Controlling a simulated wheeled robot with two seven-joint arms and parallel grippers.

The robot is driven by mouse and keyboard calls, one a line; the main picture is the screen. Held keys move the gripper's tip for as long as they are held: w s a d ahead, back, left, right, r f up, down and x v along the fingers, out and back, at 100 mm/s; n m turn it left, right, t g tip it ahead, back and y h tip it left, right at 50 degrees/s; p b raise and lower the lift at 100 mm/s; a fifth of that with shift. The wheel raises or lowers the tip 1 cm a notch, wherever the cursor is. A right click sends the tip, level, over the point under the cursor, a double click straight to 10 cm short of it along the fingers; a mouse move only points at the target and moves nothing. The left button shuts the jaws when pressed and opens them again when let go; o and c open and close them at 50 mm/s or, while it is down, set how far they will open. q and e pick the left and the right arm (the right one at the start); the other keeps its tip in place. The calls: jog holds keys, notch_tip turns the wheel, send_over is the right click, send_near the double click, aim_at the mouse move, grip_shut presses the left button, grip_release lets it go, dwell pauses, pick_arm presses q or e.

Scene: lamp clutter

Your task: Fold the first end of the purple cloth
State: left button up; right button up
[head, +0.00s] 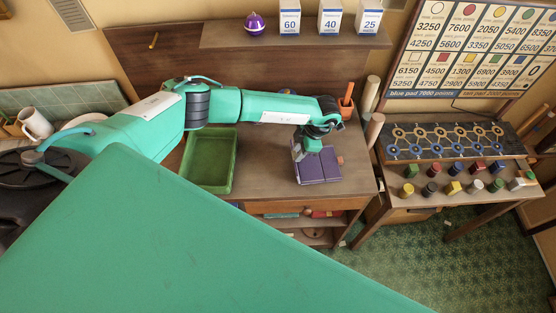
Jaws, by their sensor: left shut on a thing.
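The purple cloth (318,172) lies on the wooden desk (262,185), right of its middle and near the front edge. It shows as a dark purple rectangle with a line across it. My left gripper (309,150) points down at the cloth's far left part, and its jaws are shut on the cloth. The wrist and fingers hide part of the cloth's far side, so I cannot tell how the held edge lies. My right gripper is out of the picture.
A green tray (232,162) stands left of the cloth. An orange pot (346,107) stands behind it at the right. A side table at the right holds a patterned board (455,139) and several coloured pieces. A large green panel fills the lower foreground.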

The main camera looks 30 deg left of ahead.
pick_arm(q)
jog(key=shift+w+d+f+y+b, duration=0.15)
jog(key=shift+d+f+y+b, duration=0.15)
jog(key=shift+b, duration=0.3)
jog(key=shift+w+d+g+y+b, duration=0.3)
jog(key=shift+g+y+b, duration=0.15)
jog(key=shift+b, duration=0.25)
jog(key=shift+d+g+b, duration=0.2)
jog(key=shift+g+b, duration=0.05)
jog(key=shift+b, duration=0.25)
jog(key=shift+w+r+y, duration=0.1)
jog(key=shift+r+y, duration=0.1)
jog(key=shift+y, duration=0.05)
